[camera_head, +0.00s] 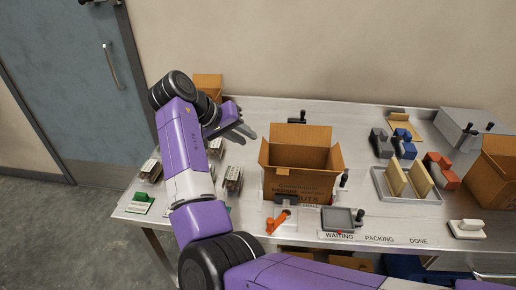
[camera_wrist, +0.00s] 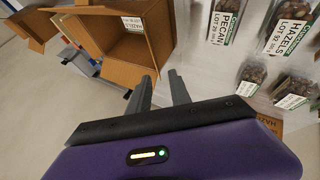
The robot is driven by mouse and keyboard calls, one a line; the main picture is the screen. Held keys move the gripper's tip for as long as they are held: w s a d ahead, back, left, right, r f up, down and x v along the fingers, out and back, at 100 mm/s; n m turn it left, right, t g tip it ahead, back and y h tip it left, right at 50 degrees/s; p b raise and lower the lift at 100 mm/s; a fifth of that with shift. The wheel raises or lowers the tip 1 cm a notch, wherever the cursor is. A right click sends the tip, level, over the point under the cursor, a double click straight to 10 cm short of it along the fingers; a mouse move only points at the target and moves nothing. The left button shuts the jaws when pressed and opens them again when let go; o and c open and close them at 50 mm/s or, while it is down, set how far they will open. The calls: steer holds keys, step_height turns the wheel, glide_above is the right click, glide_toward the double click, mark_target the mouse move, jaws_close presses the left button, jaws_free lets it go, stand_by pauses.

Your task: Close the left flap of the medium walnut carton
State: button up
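The medium walnut carton (camera_head: 284,187) stands open on the steel table in the head view, with lettering on its front partly covered. Its left flap (camera_head: 264,153) stands up and tilts outward, and the other flaps are also open. My gripper (camera_head: 252,134) is in the air to the upper left of the carton, apart from it. In the wrist view the two fingers (camera_wrist: 160,92) are spread with nothing between them.
Several clamshell packs (camera_wrist: 250,72) sit left of the carton. A smaller carton (camera_head: 208,82) is behind my arm. An orange-handled tool (camera_head: 278,222) and a dark grey pad (camera_head: 340,219) are in front. A tray (camera_head: 408,199) and another carton (camera_head: 492,180) are at right.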

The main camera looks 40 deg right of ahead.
mark_target(264, 152)
steer(key=shift+m+g+y, duration=0.3)
steer(key=shift+g+y, duration=0.1)
steer(key=shift+g, duration=0.1)
steer(key=shift+s+a+p+x, duration=0.1)
steer(key=shift+s+p+x, duration=0.1)
steer(key=shift+x, duration=0.75)
steer(key=shift+s+a+p+x, duration=0.1)
steer(key=shift+s+p+x, duration=0.1)
steer(key=shift+x, duration=0.8)
steer(key=shift+s+p+x, duration=0.1)
steer(key=shift+s+x, duration=0.15)
steer(key=shift+x, duration=0.7)
jaws_close()
